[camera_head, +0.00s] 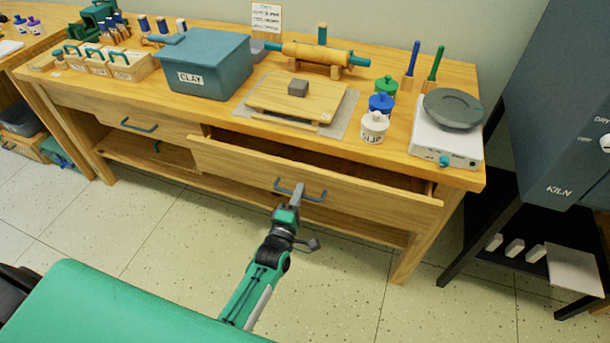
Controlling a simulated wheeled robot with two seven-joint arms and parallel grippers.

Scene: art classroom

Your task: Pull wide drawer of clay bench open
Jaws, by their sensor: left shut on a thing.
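The clay bench (462,176) is a long wooden table against the wall. Its wide drawer (365,197) stands partly open, with a dark gap showing behind its front panel. A grey-blue bar handle (315,198) sits at the middle of the drawer front. My left gripper (293,193) is shut on this handle, its arm reaching up from below. The fingers hide part of the handle. My right gripper does not show.
A narrower drawer (140,126) to the left looks closed. On the bench top are a blue clay bin (212,66), a wooden board (300,97), glaze jars and a turntable scale (445,140). A dark kiln (560,110) stands at the right. Speckled floor (340,270) in front is clear.

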